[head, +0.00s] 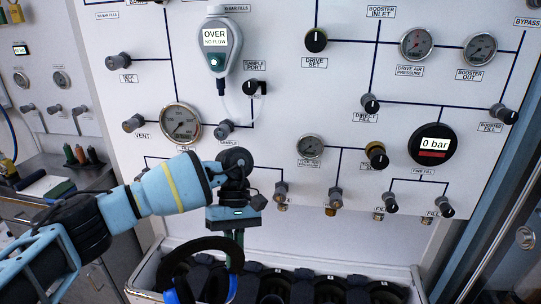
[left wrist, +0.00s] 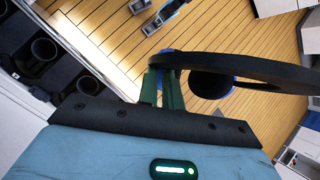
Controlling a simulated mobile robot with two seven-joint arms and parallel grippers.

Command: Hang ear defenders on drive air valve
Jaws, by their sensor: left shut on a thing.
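The ear defenders (head: 201,243) have a black headband with blue parts, and hang low in front of the panel in the head view. My left gripper (head: 238,238) points down and its green fingers are shut on the headband. In the left wrist view the fingers (left wrist: 163,88) grip the band, with the black band (left wrist: 255,66) running right and a dark cup below it. No label reading drive air valve is legible. A drive set knob (head: 316,40) is at the upper middle of the panel. My right gripper is not in view.
The white panel (head: 290,100) carries several knobs and gauges, with a brass-ringed knob (head: 376,155) right of my gripper. A white trough (head: 415,283) with dark round holders lies below the panel. Wooden floor (left wrist: 110,30) shows in the left wrist view.

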